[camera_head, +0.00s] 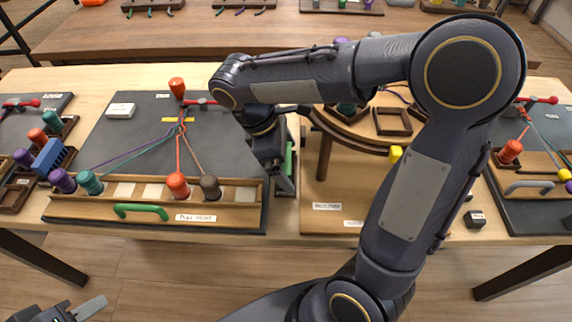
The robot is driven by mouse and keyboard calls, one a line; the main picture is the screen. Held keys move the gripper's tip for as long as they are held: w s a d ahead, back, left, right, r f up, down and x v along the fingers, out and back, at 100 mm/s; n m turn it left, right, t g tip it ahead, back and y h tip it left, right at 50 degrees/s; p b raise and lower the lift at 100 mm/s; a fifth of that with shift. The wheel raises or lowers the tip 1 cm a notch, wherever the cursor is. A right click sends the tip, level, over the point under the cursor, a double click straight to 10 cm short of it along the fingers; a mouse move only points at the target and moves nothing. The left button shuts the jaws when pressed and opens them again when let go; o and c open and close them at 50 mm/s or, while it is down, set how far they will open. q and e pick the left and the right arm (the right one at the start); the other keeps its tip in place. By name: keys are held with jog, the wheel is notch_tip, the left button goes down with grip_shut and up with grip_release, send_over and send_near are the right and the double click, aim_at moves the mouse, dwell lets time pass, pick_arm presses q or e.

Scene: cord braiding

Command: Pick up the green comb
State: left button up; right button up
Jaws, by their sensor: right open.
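A green comb (289,160) stands in a narrow wooden holder (286,217) between the braiding board and the round wooden stand. Only a strip of it shows. My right gripper (284,182) points down over this holder, its jaws open and right at the comb, hiding much of it. I cannot tell whether a finger touches it. My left gripper (88,308) is at the bottom left corner, low in front of the table and far from the comb. Only one of its fingers shows clearly, so its opening cannot be judged.
Left of the holder is a dark board (125,125) with coloured cords and several bobbins in a front rack with a green handle (140,212). A blue comb (52,157) stands farther left. A round wooden stand (325,155) is close on the right, partly behind my arm.

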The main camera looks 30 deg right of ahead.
jog(key=c, duration=0.9)
jog(key=shift+r, duration=0.15)
